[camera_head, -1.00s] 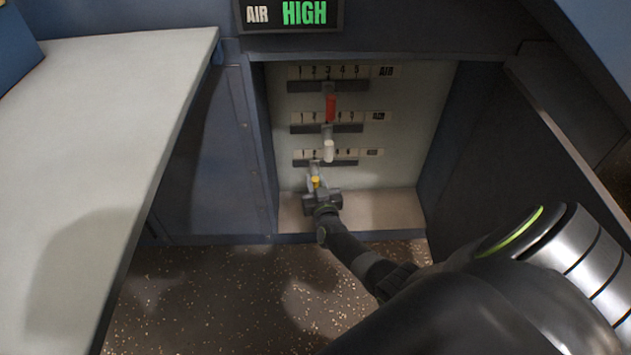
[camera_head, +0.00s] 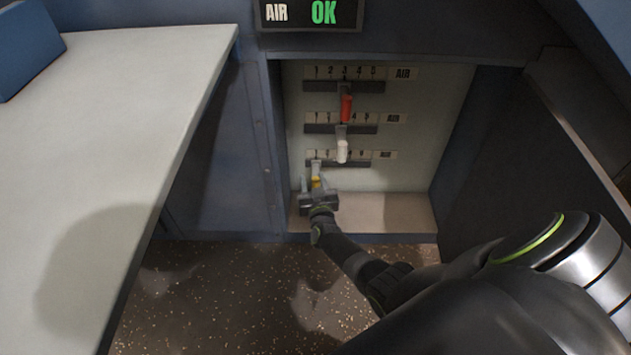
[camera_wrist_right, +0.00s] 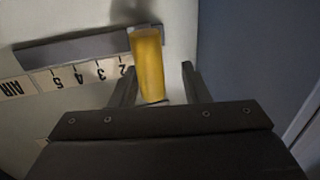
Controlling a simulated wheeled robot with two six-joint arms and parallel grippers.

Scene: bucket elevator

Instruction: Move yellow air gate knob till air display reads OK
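The yellow knob (camera_head: 315,182) is on the lowest of three slots in the recessed panel, toward the slot's low-number left end. My right gripper (camera_head: 317,192) is at the yellow knob. In the right wrist view, the yellow knob (camera_wrist_right: 148,65) stands between the two fingers of my right gripper (camera_wrist_right: 158,85). The fingers are apart, with the knob close to or touching the left-hand finger and a clear gap on the other side. My left gripper is out of view.
A red knob (camera_head: 346,108) and a white knob (camera_head: 342,151) hang from the two upper slots, above my gripper. The recess has side walls and a bottom ledge (camera_head: 390,212). A pale counter (camera_head: 120,130) stands at left.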

